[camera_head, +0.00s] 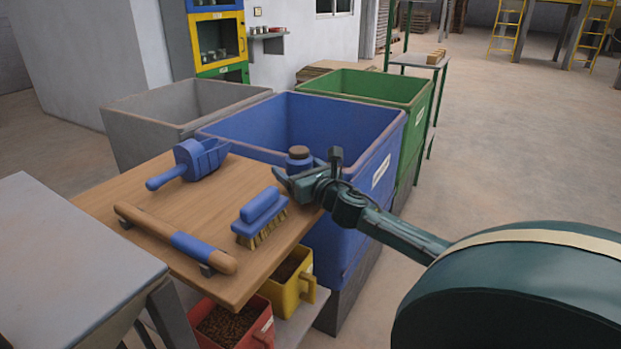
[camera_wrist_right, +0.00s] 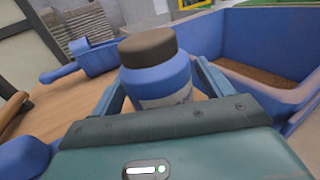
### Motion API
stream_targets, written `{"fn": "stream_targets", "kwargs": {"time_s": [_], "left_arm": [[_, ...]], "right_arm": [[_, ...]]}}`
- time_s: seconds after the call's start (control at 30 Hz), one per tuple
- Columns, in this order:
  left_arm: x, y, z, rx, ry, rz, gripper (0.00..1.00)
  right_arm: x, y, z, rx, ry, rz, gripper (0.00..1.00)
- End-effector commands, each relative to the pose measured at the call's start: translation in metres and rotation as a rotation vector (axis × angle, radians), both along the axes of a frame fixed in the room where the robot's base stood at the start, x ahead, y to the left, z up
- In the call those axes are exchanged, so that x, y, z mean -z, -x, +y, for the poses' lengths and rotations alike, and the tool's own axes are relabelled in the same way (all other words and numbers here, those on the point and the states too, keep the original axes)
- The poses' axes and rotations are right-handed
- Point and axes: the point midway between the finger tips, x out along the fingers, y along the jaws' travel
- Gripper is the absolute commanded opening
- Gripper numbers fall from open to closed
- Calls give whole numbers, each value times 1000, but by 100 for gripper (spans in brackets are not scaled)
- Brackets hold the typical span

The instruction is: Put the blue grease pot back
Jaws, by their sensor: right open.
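The blue grease pot (camera_head: 299,158) has a brown lid and shows at the far right edge of the wooden table in the head view. It fills the middle of the right wrist view (camera_wrist_right: 157,75), with a pale label on its side. My right gripper (camera_head: 310,169) is open, with one finger on each side of the pot. I cannot tell whether the fingers touch it. The pot's base is hidden behind the gripper, so I cannot tell whether it rests on the table. My left gripper is not in view.
The wooden table (camera_head: 212,205) holds a blue scoop (camera_head: 190,162), a blue brush (camera_head: 260,216) and a wooden bar with a blue band (camera_head: 180,240). Blue (camera_head: 350,107), green (camera_head: 415,90) and grey (camera_head: 140,125) bins stand behind. Yellow (camera_head: 290,285) and red (camera_head: 225,325) containers sit below.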

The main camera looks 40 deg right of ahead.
Motion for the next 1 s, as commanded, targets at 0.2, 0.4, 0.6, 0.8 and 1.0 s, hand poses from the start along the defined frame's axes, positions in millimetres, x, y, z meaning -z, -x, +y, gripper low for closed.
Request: {"fn": "stream_targets", "kwargs": {"time_s": [0.2, 0.4, 0.6, 0.8, 1.0], "left_arm": [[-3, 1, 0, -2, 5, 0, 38], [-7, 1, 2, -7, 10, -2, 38], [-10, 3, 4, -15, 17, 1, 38], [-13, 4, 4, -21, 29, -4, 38], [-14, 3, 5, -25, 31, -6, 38]], "right_arm": [[2, 30, 6, -3, 1, 5, 79], [1, 62, 13, -1, -1, 6, 79], [1, 91, 18, 0, -3, 4, 79], [0, 108, 21, -1, -1, 2, 79], [0, 112, 22, -1, 1, 0, 79]]}}
